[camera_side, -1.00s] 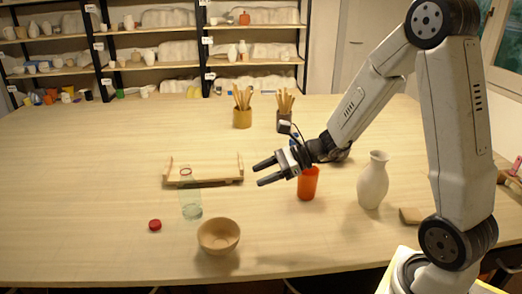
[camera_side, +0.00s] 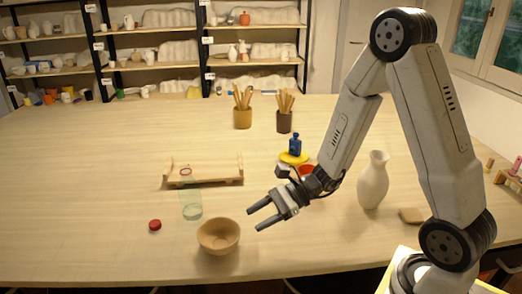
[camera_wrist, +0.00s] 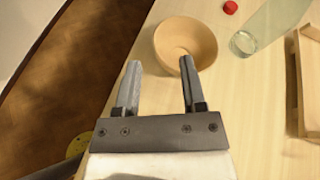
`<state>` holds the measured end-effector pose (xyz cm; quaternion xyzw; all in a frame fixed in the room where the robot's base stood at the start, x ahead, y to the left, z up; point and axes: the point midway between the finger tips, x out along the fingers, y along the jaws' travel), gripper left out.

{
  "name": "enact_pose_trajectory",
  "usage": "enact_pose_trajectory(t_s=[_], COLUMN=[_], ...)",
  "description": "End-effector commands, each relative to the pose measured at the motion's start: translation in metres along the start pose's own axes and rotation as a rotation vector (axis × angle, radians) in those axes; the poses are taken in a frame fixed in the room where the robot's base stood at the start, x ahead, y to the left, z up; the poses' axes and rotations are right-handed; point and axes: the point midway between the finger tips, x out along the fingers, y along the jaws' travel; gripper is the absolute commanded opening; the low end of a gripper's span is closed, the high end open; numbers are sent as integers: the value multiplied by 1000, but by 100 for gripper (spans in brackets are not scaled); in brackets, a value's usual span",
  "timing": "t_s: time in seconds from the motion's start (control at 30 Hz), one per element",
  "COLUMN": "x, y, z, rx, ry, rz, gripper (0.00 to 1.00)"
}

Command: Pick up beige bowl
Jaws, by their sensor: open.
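The beige bowl (camera_side: 218,237) stands upright on the table near its front edge, left of my gripper in the side view. My gripper (camera_side: 253,217) is open and empty, above the table just right of the bowl and apart from it. In the wrist view the bowl (camera_wrist: 185,42) lies beyond the fingertips, its inside empty. The right finger of my gripper (camera_wrist: 159,68) overlaps the bowl's lower edge in that picture; the left finger is to the left of the bowl.
A clear glass bottle (camera_side: 192,203) stands just behind the bowl, with a red cap (camera_side: 155,225) to its left. A wooden tray (camera_side: 203,180) lies further back. The table front-left is clear.

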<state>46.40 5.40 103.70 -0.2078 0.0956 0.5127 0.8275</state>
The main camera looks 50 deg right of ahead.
Motion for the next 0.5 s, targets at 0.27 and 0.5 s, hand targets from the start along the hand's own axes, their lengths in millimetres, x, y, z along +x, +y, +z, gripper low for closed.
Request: enact_pose_trajectory(t_s=[0.27, 0.5], x=[11, 13], y=[8, 8], z=[-27, -29], rx=[2, -2], ry=[0, -1], rz=[1, -1], gripper=[53, 53])
